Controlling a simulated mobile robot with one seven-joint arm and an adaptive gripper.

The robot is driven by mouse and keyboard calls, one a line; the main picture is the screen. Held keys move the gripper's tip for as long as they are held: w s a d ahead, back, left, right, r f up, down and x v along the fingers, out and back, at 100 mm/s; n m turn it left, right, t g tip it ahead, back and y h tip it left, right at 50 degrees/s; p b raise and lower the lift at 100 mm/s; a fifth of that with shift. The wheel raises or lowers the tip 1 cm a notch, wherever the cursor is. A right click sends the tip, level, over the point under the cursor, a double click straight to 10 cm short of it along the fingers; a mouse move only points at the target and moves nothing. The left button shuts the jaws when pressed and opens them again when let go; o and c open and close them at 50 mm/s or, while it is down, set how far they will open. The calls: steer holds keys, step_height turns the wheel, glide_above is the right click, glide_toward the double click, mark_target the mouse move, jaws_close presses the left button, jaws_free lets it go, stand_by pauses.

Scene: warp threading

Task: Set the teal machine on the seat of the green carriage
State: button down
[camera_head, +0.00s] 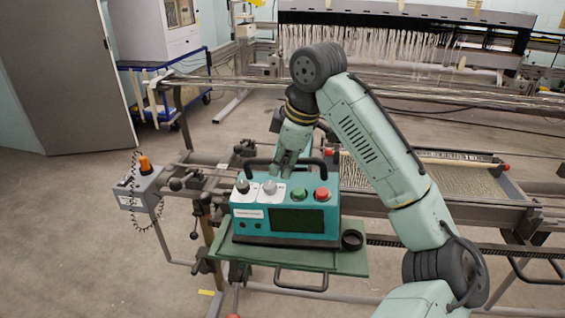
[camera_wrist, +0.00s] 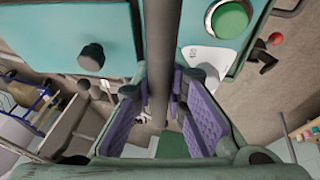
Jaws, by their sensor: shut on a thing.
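The teal machine (camera_head: 260,190) has a dark screen, grey, green and red knobs and a dark top handle (camera_head: 317,163). It is upright over the green carriage (camera_head: 350,263), whose flat seat shows along the front and right. I cannot tell whether its dark base touches the seat. My gripper (camera_head: 287,167) is shut on the handle from above and hides its middle. In the wrist view, the purple-padded fingers of my gripper (camera_wrist: 172,105) flank the handle bar (camera_wrist: 160,45), with the machine's teal top (camera_wrist: 45,38) on both sides.
A black ring (camera_head: 352,240) is at the carriage's right edge, close beside the machine. A loom frame with rails (camera_head: 450,217) runs behind and to the right. A grey box with an orange knob (camera_head: 143,183) stands on the left.

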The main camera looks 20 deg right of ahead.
steer(key=shift+s+a+f, duration=0.1)
steer(key=shift+s+f, duration=0.1)
steer(key=shift+f, duration=0.15)
steer(key=shift+a, duration=0.55)
steer(key=shift+a+r, duration=0.1)
steer(key=shift+s+a+r, duration=0.15)
steer(key=shift+a+r, duration=0.15)
steer(key=shift+a, duration=0.1)
steer(key=shift+p, duration=0.35)
steer(key=shift+f, duration=0.9)
stand_by(1.4)
